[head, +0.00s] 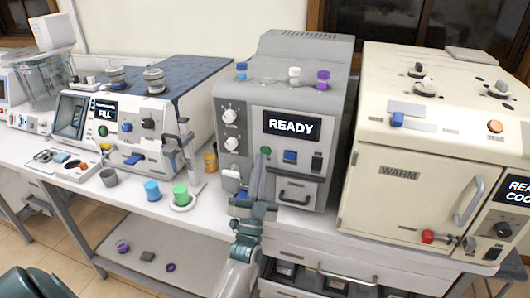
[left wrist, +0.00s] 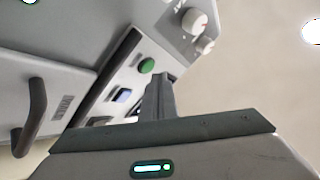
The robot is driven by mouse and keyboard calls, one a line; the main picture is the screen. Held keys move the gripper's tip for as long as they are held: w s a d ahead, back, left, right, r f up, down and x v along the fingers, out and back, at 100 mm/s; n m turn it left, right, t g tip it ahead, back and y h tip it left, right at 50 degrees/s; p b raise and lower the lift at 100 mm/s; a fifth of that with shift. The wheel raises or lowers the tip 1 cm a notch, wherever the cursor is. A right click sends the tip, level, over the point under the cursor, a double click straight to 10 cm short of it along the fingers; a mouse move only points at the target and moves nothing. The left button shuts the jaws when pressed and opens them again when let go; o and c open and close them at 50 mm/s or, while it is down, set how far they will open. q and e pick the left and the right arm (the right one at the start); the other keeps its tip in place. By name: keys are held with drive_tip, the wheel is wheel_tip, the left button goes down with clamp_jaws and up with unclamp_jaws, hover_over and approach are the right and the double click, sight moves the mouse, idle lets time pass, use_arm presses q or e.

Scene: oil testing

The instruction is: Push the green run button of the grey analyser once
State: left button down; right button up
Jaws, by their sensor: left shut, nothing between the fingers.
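The grey analyser (head: 270,100) stands in the middle of the bench in the head view, with its display reading READY. Its green run button (head: 265,151) is on the front panel, below the left end of the display. The button also shows in the left wrist view (left wrist: 147,65), beside a blue square button. My left gripper (head: 262,160) is shut and empty, its fingers pointing up at the panel just below the green button. In the left wrist view its closed fingertips (left wrist: 160,78) lie close to the button; I cannot tell whether they touch it. My right gripper is not in view.
A cream oven marked WARM (head: 400,173) stands close on the right. A blue-topped machine showing FILL (head: 105,114) stands left. The analyser has two white knobs and a drawer handle near my gripper.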

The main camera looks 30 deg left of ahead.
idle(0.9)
use_arm(q)
drive_tip(key=shift+w+a, duration=0.1)
drive_tip(key=shift+w, duration=0.3)
drive_tip(key=shift+w, duration=0.2)
idle(0.5)
drive_tip(key=shift+w+b, duration=0.2)
drive_tip(key=shift+b, duration=0.1)
drive_tip(key=shift+s, duration=0.1)
idle(0.4)
drive_tip(key=shift+s, duration=0.1)
drive_tip(key=shift+s+p, duration=0.35)
drive_tip(key=shift+s, duration=0.3)
